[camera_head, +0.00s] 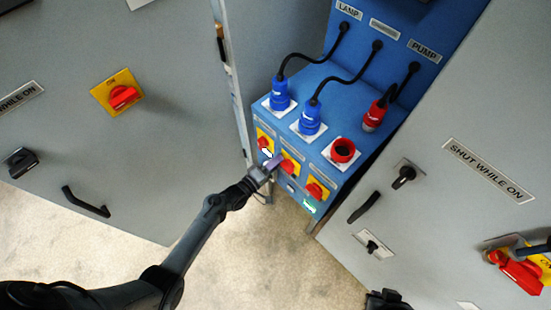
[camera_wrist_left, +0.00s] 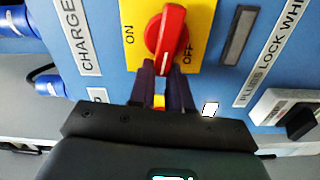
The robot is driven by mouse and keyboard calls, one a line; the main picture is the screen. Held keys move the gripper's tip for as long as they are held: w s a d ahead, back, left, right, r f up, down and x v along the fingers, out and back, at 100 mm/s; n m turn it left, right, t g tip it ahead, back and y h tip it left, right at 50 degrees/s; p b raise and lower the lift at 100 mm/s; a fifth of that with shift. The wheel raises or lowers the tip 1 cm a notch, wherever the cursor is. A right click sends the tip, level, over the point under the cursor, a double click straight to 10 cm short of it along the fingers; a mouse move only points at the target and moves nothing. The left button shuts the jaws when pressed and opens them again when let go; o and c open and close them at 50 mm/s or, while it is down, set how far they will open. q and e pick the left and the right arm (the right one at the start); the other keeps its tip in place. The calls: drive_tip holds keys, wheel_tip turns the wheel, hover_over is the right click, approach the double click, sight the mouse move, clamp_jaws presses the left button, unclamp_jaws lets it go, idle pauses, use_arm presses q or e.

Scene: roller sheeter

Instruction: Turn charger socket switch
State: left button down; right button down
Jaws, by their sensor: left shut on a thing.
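The charger socket switch is a red rotary knob on a yellow plate, the middle of three on the blue socket box. It shows in the head view (camera_head: 287,167) and large in the left wrist view (camera_wrist_left: 166,38), beside a label starting "CHARGE". ON is printed left of the knob and OFF at its lower right. The knob's grip stands nearly upright in the wrist view, slightly tilted. My left gripper (camera_head: 271,164) is at this switch, its fingers (camera_wrist_left: 164,88) closed on the lower end of the red knob. My right gripper is not clearly seen.
Two blue plugs (camera_head: 280,94) (camera_head: 310,118) stand on the box top beside an empty red socket (camera_head: 343,151). A red plug (camera_head: 375,115) hangs nearby. Red switches (camera_head: 263,142) (camera_head: 315,189) flank the middle one. Grey cabinets (camera_head: 160,60) (camera_head: 450,110) stand either side.

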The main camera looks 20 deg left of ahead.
use_arm(q)
drive_tip(key=shift+s+d+f+n, duration=0.15)
drive_tip(key=shift+d+f+n, duration=0.2)
drive_tip(key=shift+n, duration=0.45)
drive_tip(key=shift+r, duration=0.1)
drive_tip(key=c, duration=1.2)
unclamp_jaws()
drive_tip(key=shift+o, duration=0.7)
drive_tip(key=shift+s+d, duration=0.15)
drive_tip(key=shift+d, duration=0.1)
drive_tip(key=shift+a, duration=0.25)
